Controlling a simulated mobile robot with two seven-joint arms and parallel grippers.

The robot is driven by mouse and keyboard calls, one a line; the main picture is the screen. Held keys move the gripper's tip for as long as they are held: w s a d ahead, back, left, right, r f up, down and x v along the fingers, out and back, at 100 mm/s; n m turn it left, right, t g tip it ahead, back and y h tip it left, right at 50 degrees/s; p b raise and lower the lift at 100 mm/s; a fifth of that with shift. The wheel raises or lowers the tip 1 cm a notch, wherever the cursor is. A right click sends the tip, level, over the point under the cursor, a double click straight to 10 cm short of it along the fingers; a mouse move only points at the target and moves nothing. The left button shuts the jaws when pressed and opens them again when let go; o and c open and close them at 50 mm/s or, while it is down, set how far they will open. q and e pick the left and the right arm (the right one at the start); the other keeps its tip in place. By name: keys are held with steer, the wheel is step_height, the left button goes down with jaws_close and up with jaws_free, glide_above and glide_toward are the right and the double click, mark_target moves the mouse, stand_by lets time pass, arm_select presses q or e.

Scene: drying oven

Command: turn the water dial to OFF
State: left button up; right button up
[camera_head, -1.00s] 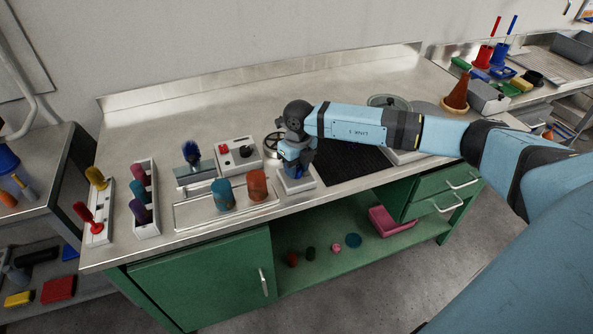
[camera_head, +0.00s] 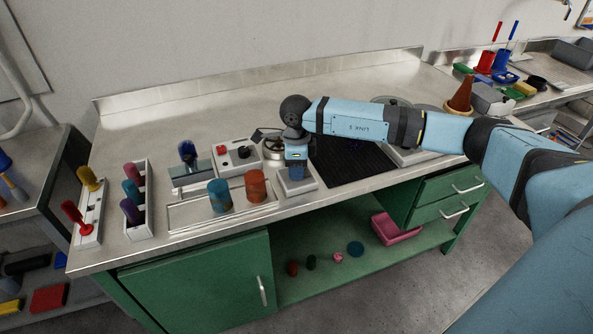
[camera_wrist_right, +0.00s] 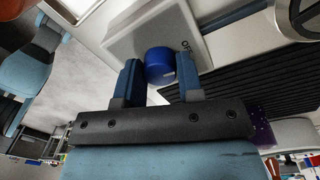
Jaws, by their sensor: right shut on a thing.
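The water dial, a round blue knob (camera_wrist_right: 160,65), sits on a pale square base (camera_wrist_right: 140,35) with part of a printed label starting with "O" beside it. In the head view the base (camera_head: 297,186) stands near the front edge of the steel counter. My right gripper (camera_head: 297,170) points down over it, and the gripper hides most of the knob there. In the right wrist view the blue fingers of my right gripper (camera_wrist_right: 160,78) are on both sides of the knob, shut on it. A pointer on the knob cannot be made out. My left gripper is not in view.
An orange cup (camera_head: 255,186) and a teal cup (camera_head: 219,195) stand close by on the left. A box with a red button (camera_head: 237,154) is behind them. A black ribbed mat (camera_head: 350,165) lies to the right. The back of the counter is clear.

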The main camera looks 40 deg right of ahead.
steer(key=shift+n, duration=0.7)
steer(key=o, duration=0.9)
steer(key=shift+b, duration=0.3)
steer(key=shift+r, duration=0.1)
steer(key=r, duration=1.3)
steer(key=shift+w+d+r, duration=0.15)
steer(key=shift+w+r, duration=0.15)
steer(key=shift+r, duration=0.1)
